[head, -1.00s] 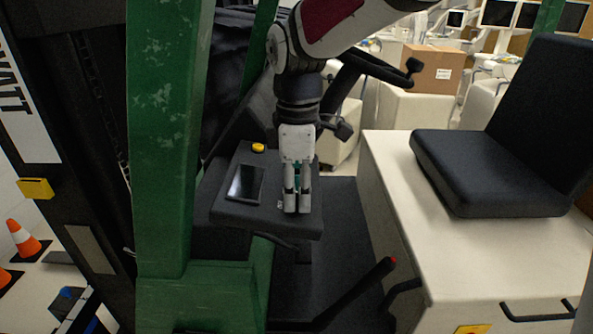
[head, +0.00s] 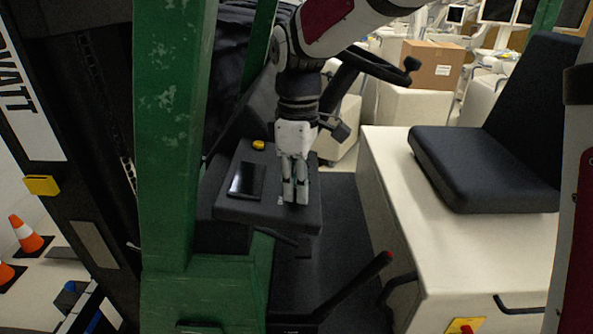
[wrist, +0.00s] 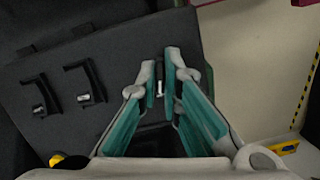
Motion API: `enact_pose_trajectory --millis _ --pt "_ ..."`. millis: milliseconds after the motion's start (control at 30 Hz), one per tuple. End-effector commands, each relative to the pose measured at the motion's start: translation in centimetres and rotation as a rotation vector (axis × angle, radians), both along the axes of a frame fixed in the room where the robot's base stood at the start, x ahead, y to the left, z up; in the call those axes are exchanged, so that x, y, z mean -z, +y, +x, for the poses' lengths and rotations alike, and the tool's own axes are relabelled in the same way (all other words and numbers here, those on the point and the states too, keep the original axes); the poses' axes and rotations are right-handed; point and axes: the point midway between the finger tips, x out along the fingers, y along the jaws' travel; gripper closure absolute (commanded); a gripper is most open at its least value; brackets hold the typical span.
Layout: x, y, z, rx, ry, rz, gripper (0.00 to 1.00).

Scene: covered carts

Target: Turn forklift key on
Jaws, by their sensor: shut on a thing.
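My gripper (head: 294,200) points down at the forklift's dark console (head: 235,212), at its right side. In the wrist view its two fingers (wrist: 165,85) with teal inner sides are closed around the small light metal forklift key (wrist: 159,89). The fingers hide most of the key, so I cannot tell its exact turn angle. A flat dark screen (head: 246,180) and a yellow button (head: 258,145) are on the console, left of my gripper.
A green post (head: 170,150) stands close on the left. The steering wheel (head: 375,65) is behind my wrist. A black seat (head: 465,165) on a cream body is at the right. Two black levers (wrist: 84,84) show in the wrist view. A red-tipped lever (head: 350,285) rises below the console.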

Motion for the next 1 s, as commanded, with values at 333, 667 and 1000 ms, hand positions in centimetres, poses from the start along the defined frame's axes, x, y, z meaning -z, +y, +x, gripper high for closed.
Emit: enact_pose_trajectory --millis 333,667,1000 --pt "-0.16 -0.09 0.07 0.324 0.068 0.003 1.0" --pt "-0.14 -0.13 0.16 0.589 0.123 0.005 1.0" --pt "-0.1 -0.13 0.21 0.745 0.156 0.006 1.0"
